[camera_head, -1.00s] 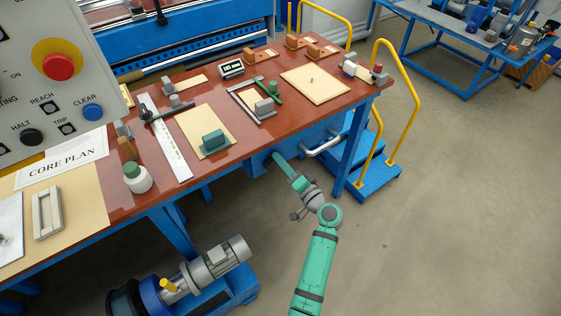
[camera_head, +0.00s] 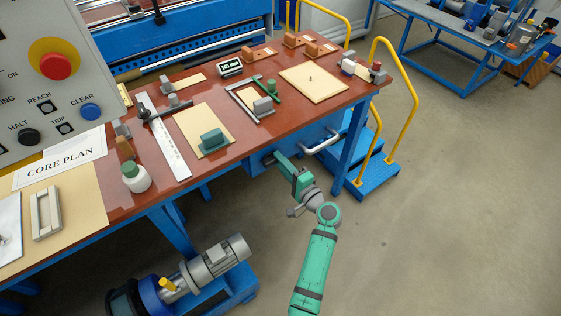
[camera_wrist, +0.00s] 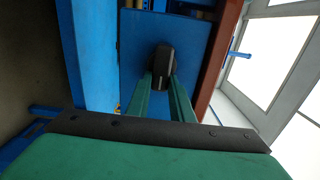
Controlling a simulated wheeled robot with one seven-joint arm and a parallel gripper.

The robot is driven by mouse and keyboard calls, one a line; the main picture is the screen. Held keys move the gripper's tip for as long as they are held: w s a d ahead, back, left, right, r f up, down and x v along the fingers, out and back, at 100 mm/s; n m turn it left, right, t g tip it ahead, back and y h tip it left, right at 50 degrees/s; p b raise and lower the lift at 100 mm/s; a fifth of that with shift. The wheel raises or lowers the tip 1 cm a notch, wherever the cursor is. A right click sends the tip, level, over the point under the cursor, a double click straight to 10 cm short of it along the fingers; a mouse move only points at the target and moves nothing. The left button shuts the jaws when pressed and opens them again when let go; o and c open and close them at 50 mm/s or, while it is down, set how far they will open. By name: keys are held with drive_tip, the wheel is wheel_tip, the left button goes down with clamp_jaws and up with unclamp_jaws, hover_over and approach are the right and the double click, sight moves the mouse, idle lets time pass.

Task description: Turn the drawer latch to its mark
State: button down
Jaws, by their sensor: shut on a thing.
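The drawer latch is a dark, rounded knob (camera_wrist: 162,62) on the blue drawer front (camera_wrist: 134,45) in the wrist view. My gripper (camera_wrist: 161,82) has its two green fingers on either side of the knob and is shut on it. In the head view my gripper (camera_head: 272,158) reaches the blue drawer front (camera_head: 258,164) under the table's right part. The latch is too small to make out there. I cannot make out a mark on the drawer front.
A pale bar handle (camera_head: 321,143) is on the drawer to the right of my gripper. The red-brown tabletop (camera_head: 290,113) overhangs the drawer. A blue table leg (camera_head: 347,165) and blue steps with yellow rails (camera_head: 372,178) stand to the right. Open floor lies in front.

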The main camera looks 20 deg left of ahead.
drive_tip(key=shift+d, duration=0.15)
drive_tip(key=c, duration=1.6)
unclamp_jaws()
drive_tip(key=shift+o, duration=0.2)
drive_tip(key=v, duration=1)
drive_tip(key=shift+s+d, duration=0.25)
drive_tip(key=shift+s, duration=0.05)
drive_tip(key=shift+s+a+f, duration=0.1)
